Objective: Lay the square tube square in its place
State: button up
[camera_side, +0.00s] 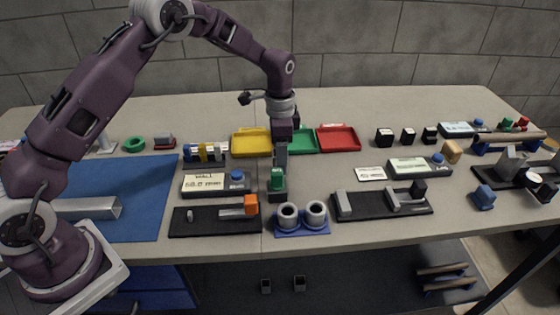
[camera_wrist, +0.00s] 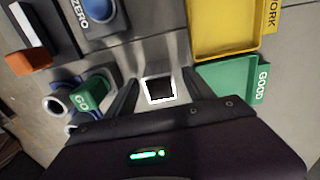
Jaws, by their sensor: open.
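A long silver square tube (camera_side: 88,208) lies on the blue mat (camera_side: 140,180) at the left in the side view, its open end to the right. My gripper (camera_side: 281,158) is well right of it, pointing down over the table's middle. In the wrist view, my open gripper (camera_wrist: 162,85) has a white-rimmed square with a dark middle (camera_wrist: 159,89) between its fingers. I cannot tell whether this is a tube end. A green GO block (camera_side: 277,181) stands just below and in front of my gripper; it also shows in the wrist view (camera_wrist: 90,92).
Yellow (camera_side: 251,142), green (camera_side: 302,140) and red (camera_side: 338,138) trays stand behind my gripper. Two grey cups on a blue base (camera_side: 302,229) stand in front. Black fixtures (camera_side: 190,225) (camera_side: 380,207) flank the cups.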

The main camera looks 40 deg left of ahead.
jog(key=c, duration=1.3)
grip_shut()
jog(key=shift+r, duration=0.25)
notch_tip(320, 180, up, 10)
jog(key=s, duration=0.1)
jog(key=s+a, duration=0.2)
jog(key=s, duration=1)
jog(key=s+a, duration=0.2)
jog(key=s, duration=1.1)
jog(key=shift+f, duration=0.3)
